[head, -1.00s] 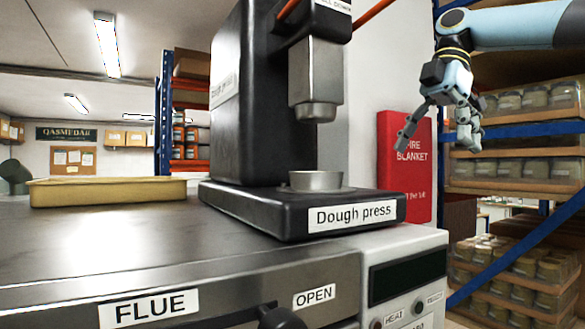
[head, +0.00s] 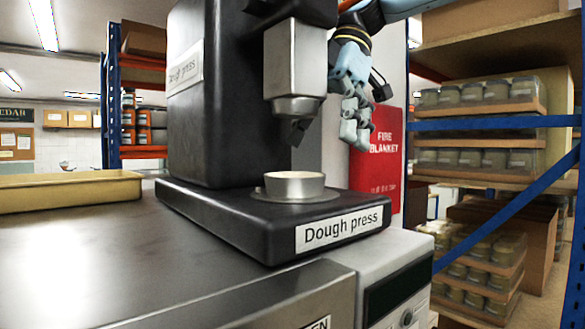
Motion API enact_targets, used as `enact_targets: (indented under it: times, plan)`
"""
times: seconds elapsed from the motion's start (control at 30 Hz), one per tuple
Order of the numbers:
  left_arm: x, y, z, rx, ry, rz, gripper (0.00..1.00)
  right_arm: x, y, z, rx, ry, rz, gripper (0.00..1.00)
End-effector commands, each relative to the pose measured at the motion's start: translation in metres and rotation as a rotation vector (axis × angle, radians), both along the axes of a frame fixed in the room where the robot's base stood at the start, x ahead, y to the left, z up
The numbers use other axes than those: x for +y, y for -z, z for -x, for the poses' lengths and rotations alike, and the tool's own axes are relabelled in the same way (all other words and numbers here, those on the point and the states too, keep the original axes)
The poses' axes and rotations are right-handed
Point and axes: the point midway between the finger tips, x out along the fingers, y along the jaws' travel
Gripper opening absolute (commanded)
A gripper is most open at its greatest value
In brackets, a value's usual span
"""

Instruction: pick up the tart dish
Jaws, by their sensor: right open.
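The tart dish (head: 294,186) is a small round metal dish with a pale inside. It stands upright on the black base of the dough press (head: 240,213), under the press's metal head (head: 295,65). My right gripper (head: 327,133) is open and empty, above and a little to the right of the dish, apart from it. One finger shows beside the press head on the right. The dark tip of the other pokes out below the head, which hides the rest of it. My left gripper is not in view.
The press head and its dark column stand close above and behind the dish. A yellow tray (head: 70,190) lies on the metal counter at left. A red fire blanket box (head: 377,170) hangs behind. Jar shelves (head: 480,125) stand at right. The front counter is clear.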

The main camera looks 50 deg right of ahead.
Motion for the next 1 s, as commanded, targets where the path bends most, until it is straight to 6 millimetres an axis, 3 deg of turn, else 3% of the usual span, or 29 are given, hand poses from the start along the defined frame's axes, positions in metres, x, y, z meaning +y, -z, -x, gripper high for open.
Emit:
enact_targets:
  times: [0.17, 0.4, 0.67, 1.0]
  plan:
    - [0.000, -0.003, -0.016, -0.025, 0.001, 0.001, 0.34, 0.008, 0.016, -0.001, 0.003, -0.002, -0.002, 1.00]
    - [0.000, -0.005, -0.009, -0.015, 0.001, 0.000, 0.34, 0.020, 0.044, -0.004, 0.002, 0.000, 0.000, 1.00]
    - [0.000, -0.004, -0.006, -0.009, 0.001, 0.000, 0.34, 0.020, 0.047, -0.004, -0.001, 0.000, -0.001, 0.99]
    - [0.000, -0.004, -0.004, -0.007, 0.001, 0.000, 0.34, 0.020, 0.047, -0.004, -0.001, 0.000, -0.001, 0.54]
